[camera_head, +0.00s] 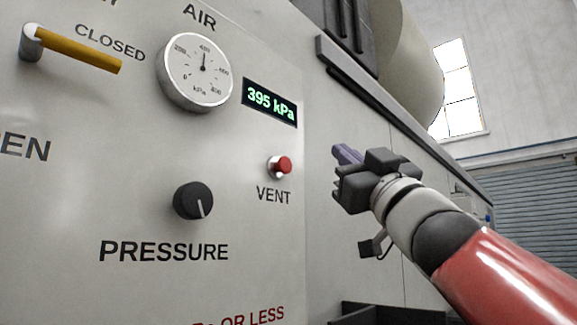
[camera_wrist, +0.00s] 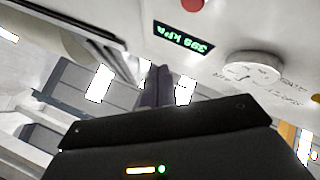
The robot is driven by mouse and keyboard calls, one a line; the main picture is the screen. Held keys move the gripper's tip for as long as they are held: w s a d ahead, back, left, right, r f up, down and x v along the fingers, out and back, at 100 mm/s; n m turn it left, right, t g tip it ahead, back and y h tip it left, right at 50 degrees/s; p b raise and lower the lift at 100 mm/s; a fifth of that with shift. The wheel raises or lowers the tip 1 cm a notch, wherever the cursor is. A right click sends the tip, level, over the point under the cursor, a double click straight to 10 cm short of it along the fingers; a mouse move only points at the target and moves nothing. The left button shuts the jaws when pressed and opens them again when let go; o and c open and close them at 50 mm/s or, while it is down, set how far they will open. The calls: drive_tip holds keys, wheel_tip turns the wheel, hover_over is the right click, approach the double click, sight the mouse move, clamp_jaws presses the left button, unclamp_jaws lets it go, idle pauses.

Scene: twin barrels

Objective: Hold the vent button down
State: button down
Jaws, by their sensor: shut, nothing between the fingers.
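The vent button (camera_head: 283,165) is a small red button on a pale collar, on the light grey panel above the word VENT. In the wrist view the red button (camera_wrist: 192,4) shows at the top edge, partly cut off. My gripper (camera_head: 338,150) is to the right of the button in the head view, apart from it. Its purple-grey fingers are shut and hold nothing; they also show in the wrist view (camera_wrist: 156,75). The green display (camera_head: 270,102) reads 395 kPa. The round AIR gauge (camera_head: 203,65) has its needle near 400.
A black PRESSURE knob (camera_head: 193,201) is below left of the button. A yellow lever (camera_head: 80,50) points towards CLOSED at upper left. A dark ledge (camera_head: 375,92) runs along the machine's edge above my gripper. The panel around the button is clear.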

sight(289, 158)
drive_tip(key=w+a+b, duration=0.1)
drive_tip(key=w+a, duration=0.4)
drive_tip(key=a, duration=0.1)
drive_tip(key=shift+a, duration=0.3)
drive_tip(key=shift+w, duration=0.15)
idle(1.8)
drive_tip(key=shift+w+a, duration=0.2)
drive_tip(key=shift+a, duration=0.15)
drive_tip(key=shift+w+a, duration=0.35)
drive_tip(key=shift+a, duration=0.05)
idle(0.7)
drive_tip(key=shift+s+d, duration=0.1)
idle(1.0)
drive_tip(key=shift+s+d, duration=0.5)
drive_tip(key=shift+d, duration=0.15)
